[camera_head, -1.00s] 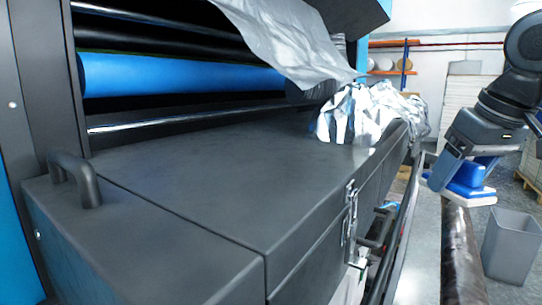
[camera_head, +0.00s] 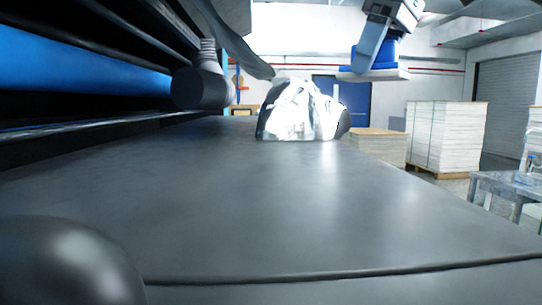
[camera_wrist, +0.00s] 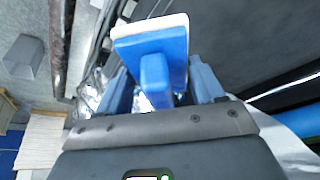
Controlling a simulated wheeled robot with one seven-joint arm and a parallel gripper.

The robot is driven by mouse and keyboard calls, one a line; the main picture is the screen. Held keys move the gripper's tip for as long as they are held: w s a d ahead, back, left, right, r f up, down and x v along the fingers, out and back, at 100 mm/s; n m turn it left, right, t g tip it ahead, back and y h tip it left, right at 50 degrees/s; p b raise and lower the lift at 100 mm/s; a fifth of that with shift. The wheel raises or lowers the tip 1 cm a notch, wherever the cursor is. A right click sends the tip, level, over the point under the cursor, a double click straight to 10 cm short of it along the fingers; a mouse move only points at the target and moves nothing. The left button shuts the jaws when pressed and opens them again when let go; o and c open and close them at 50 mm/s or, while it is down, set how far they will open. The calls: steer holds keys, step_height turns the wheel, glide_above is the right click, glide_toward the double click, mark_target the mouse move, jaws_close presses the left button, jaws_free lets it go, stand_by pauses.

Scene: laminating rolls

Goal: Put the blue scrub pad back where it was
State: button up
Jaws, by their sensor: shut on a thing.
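The blue scrub pad (camera_head: 378,74) has a blue handle block and a flat white pad face. My gripper (camera_head: 374,48) is shut on it and holds it in the air at the top of the head view, pad face downward. In the wrist view the pad (camera_wrist: 150,45) sits between the two fingers, with the blue grip block toward the palm and the white edge at the far side. The pad appears apart from every surface. I cannot tell which spot it came from.
The machine's dark flat cover (camera_head: 220,200) fills the foreground and is mostly clear. Crumpled silvery film (camera_head: 298,110) lies at its far end. A blue roller (camera_head: 70,65) is at left. Stacked sheets (camera_head: 445,138) and a metal table (camera_head: 508,190) stand at right. The wrist view shows a grey bin (camera_wrist: 24,57).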

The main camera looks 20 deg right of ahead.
glide_above(298, 152)
steer(key=s, duration=0.1)
steer(key=f, duration=0.6)
steer(key=shift+s+d+f, duration=0.1)
steer(key=shift+d+f, duration=0.25)
steer(key=shift+f, duration=0.05)
steer(key=shift+f+p, duration=0.35)
steer(key=shift+f, duration=1.65)
steer(key=shift+f, duration=0.15)
steer(key=o, duration=1)
steer(key=v, duration=1.2)
